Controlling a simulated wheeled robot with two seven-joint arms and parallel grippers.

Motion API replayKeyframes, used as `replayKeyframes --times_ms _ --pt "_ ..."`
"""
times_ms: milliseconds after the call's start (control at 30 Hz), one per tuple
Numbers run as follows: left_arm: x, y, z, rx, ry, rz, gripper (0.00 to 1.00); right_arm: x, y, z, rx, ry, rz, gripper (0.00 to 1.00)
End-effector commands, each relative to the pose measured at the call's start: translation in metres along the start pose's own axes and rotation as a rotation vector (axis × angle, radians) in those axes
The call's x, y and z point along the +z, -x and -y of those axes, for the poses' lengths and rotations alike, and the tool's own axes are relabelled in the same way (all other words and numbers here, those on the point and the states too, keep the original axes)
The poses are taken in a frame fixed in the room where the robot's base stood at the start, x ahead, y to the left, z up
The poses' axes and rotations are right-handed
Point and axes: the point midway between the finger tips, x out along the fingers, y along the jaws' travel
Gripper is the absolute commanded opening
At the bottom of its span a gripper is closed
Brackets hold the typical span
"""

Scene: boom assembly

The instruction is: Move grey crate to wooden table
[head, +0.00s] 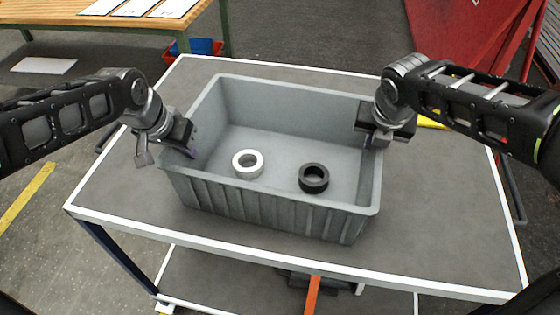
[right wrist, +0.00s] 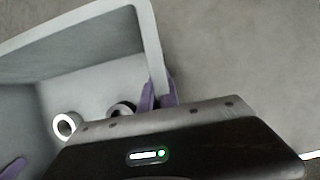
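The grey crate (head: 265,205) stands upright on a grey-topped cart (head: 130,190). It holds a white ring (head: 247,164) and a black ring (head: 313,178); both also show in the right wrist view. My left gripper (head: 190,150) is at the crate's left wall, with a fingertip inside; its grip on the wall is hidden. My right gripper (head: 376,138) is at the right wall. In the right wrist view its purple fingers (right wrist: 159,95) lie close on both sides of the crate's rim (right wrist: 152,45). The wooden table (head: 130,22) is at the upper left.
White sheets (head: 140,8) lie on the wooden table. A blue and red bin (head: 200,48) stands below and beside it. A red panel (head: 470,35) is at the upper right. The cart top is bare around the crate. Open floor lies left of the cart.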

Motion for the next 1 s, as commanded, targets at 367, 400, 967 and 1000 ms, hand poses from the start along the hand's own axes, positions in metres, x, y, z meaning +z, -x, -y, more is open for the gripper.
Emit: replayKeyframes --times_ms 367,400,967,1000 --pt "0.000 0.000 0.000 0.000 0.000 -0.001 0.00 0.000 0.000 0.000 0.000 0.000 0.000 0.00" --pt "0.000 0.000 0.000 0.000 0.000 -0.001 0.00 0.000 0.000 0.000 0.000 0.000 0.000 0.00" --pt "-0.015 0.033 -0.002 -0.001 0.000 -0.003 0.00 0.014 0.033 -0.002 0.001 0.000 0.003 0.00" --pt "-0.016 0.036 -0.002 -0.001 0.000 -0.003 0.00 0.016 0.036 -0.002 0.001 0.000 0.003 0.00"
